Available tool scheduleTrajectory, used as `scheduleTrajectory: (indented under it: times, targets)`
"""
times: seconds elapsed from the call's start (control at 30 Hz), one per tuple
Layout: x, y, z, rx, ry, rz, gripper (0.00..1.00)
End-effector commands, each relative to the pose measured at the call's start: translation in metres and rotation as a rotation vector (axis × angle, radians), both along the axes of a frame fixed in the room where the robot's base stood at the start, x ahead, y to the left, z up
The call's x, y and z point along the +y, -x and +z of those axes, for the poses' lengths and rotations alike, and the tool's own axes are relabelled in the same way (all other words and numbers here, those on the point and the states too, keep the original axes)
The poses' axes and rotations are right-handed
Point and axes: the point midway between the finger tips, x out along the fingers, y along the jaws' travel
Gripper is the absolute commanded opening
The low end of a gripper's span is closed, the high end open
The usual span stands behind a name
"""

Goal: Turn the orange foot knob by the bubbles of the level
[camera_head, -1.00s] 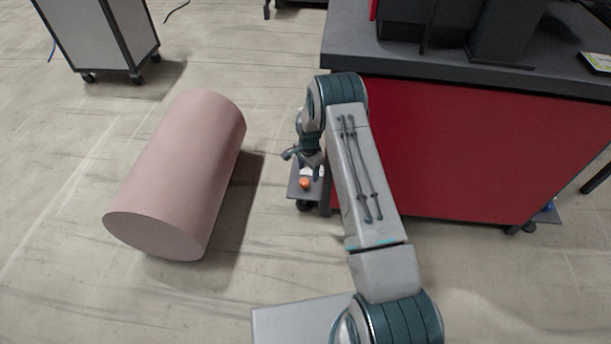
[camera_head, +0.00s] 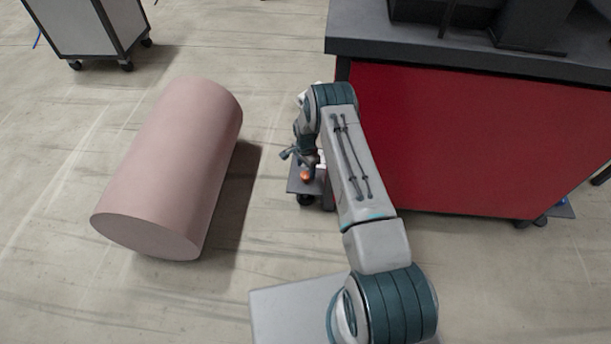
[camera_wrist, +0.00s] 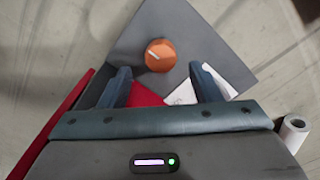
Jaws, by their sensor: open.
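The orange foot knob (camera_head: 306,175) sits on a dark grey foot plate (camera_head: 295,187) at the lower left corner of the red machine. In the wrist view the knob (camera_wrist: 160,55) is round, with a pale line mark on its top, on the grey plate (camera_wrist: 205,42). My gripper (camera_wrist: 166,78) is open, its two blue fingers apart and empty. The knob shows just beyond the fingertips, between their lines; I cannot tell the height gap. In the head view my gripper (camera_head: 308,172) is at the knob, partly hidden by my arm. The level's bubbles cannot be made out.
The red machine body (camera_head: 450,150) with a dark top stands right of my arm. A large pink cylinder (camera_head: 172,165) lies on the floor to the left. White paper (camera_wrist: 200,88) and a white roll (camera_wrist: 293,130) show in the wrist view. Floor between cylinder and foot is clear.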

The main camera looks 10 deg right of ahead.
Motion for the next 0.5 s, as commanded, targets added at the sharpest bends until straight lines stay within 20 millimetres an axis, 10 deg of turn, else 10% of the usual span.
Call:
scheduleTrajectory:
  times: [0.5]
  targets:
    - [0.002, 0.0, -0.042, -0.001, 0.0, 0.002, 0.58]
